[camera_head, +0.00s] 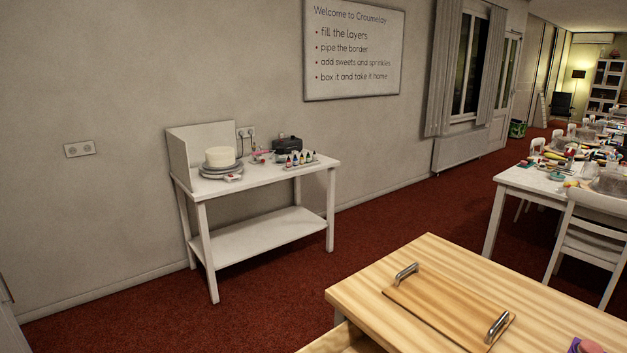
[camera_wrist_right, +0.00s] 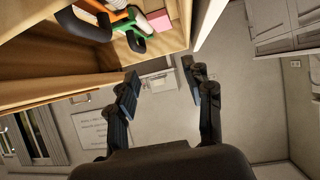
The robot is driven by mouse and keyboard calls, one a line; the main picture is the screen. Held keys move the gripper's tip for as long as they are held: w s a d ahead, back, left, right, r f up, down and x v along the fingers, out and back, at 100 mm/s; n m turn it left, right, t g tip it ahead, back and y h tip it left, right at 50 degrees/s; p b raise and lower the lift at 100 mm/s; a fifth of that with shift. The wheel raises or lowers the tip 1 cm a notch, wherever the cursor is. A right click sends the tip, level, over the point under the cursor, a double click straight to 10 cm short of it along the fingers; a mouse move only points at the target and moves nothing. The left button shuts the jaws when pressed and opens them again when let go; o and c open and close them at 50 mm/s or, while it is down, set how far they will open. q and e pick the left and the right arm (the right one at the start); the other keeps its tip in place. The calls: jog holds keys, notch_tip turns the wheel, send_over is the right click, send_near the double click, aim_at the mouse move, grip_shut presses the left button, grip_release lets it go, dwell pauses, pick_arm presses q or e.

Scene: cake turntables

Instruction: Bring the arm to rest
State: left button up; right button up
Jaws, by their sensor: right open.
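My right gripper (camera_wrist_right: 162,84) shows in the right wrist view with its two dark fingers spread apart. Nothing is between the fingers. The fingertips are close below the edge of a wooden drawer or compartment (camera_wrist_right: 60,92) in that picture; I cannot tell whether they touch it. Neither gripper shows in the head view, and my left gripper is in no view.
The compartment holds black-handled, green, orange and pink items (camera_wrist_right: 125,22). In the head view, a wooden table (camera_head: 560,318) bears a board with metal handles (camera_head: 445,305). A white side table (camera_head: 262,178) with a cake (camera_head: 220,156) stands by the wall. Red carpet between is clear.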

jog(key=s+d+m+g+h, duration=0.2)
jog(key=s+m+g+h, duration=0.1)
jog(key=s, duration=0.4)
jog(key=s+d+m+g+h, duration=0.2)
jog(key=s+g+h, duration=0.15)
jog(key=s, duration=0.25)
jog(key=s+f+g+b, duration=0.1)
jog(key=s+f+b, duration=0.1)
jog(key=f, duration=1.4)
jog(key=s+f+g+b, duration=0.1)
jog(key=f+b, duration=0.1)
jog(key=f, duration=1.3)
pick_arm(q)
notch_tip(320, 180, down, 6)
jog(key=b, duration=0.2)
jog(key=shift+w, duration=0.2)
pick_arm(e)
jog(key=s+d+f, duration=0.3)
jog(key=s+f, duration=1.3)
jog(key=f, duration=0.1)
jog(key=shift+g, duration=0.35)
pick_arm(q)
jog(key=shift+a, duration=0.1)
pick_arm(e)
jog(key=shift+s, duration=0.1)
